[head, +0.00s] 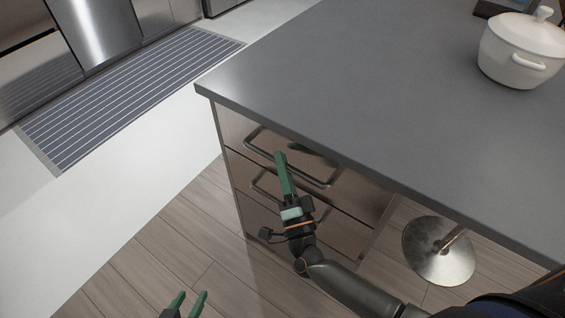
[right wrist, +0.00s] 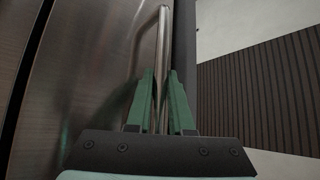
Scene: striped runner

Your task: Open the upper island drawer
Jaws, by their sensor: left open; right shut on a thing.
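The upper island drawer (head: 234,127) is in the side of the island, just below the countertop, and its front looks flush with the cabinet. Its metal bar handle (head: 312,178) runs across the front. My right gripper (head: 281,156) is at this handle, with its green fingers over the bar. In the right wrist view the handle (right wrist: 163,38) passes between the two fingers (right wrist: 160,78), which are shut on it. My left gripper (head: 188,299) is low at the bottom edge of the head view, open and empty, away from the island.
A lower drawer with its own handle (head: 262,190) is beneath. The grey countertop (head: 350,75) overhangs the drawers and carries a white lidded pot (head: 515,55). A round metal stool base (head: 430,262) stands right of the drawers. A striped runner (head: 130,95) lies at left; floor before the drawers is open.

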